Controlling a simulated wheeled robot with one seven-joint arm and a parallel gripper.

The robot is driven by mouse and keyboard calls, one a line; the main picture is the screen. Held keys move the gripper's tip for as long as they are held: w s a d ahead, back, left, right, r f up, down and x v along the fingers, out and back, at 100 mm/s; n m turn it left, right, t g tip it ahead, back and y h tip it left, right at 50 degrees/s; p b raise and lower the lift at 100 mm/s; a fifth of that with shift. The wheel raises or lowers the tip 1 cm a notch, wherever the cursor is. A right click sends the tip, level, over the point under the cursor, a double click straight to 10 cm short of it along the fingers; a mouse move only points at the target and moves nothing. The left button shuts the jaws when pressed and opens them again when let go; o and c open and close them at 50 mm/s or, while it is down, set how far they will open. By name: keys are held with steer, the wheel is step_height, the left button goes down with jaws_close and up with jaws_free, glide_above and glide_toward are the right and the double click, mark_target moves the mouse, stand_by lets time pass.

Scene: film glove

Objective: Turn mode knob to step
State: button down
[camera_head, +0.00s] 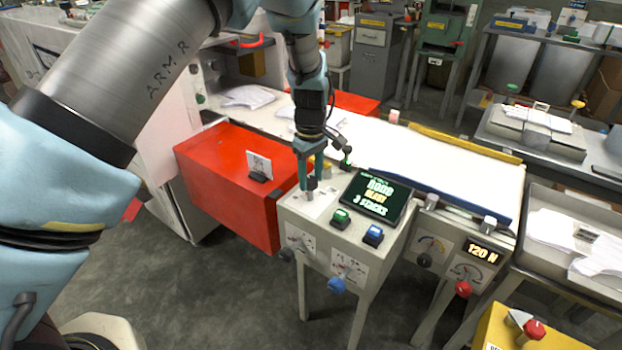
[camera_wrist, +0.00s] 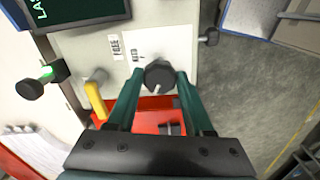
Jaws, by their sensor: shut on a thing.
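The mode knob (camera_wrist: 159,75) is a dark ribbed knob with a pale pointer line, in the upper middle of the wrist view. My gripper (camera_wrist: 159,82) has a teal finger on each side of it and is shut on it. Two small white labels, too blurred to read for certain, lie on the pale panel just beyond the knob. In the head view my gripper (camera_head: 311,188) points down at the top left of the light grey control box (camera_head: 320,249).
The box also carries a tilted screen (camera_head: 378,198), a green button (camera_head: 341,217) and a blue button (camera_head: 373,234). A yellow lever (camera_wrist: 97,98) stands close to my left finger. A red cabinet (camera_head: 225,185) is left of the box.

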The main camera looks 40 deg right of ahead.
mark_target(310, 180)
steer(key=shift+m+b, duration=0.5)
steer(key=shift+m, duration=1.6)
steer(key=shift+c, duration=1.4)
jaws_free()
step_height(310, 180, up, 11)
steer(key=b, duration=0.2)
steer(key=shift+w+a+f, duration=0.1)
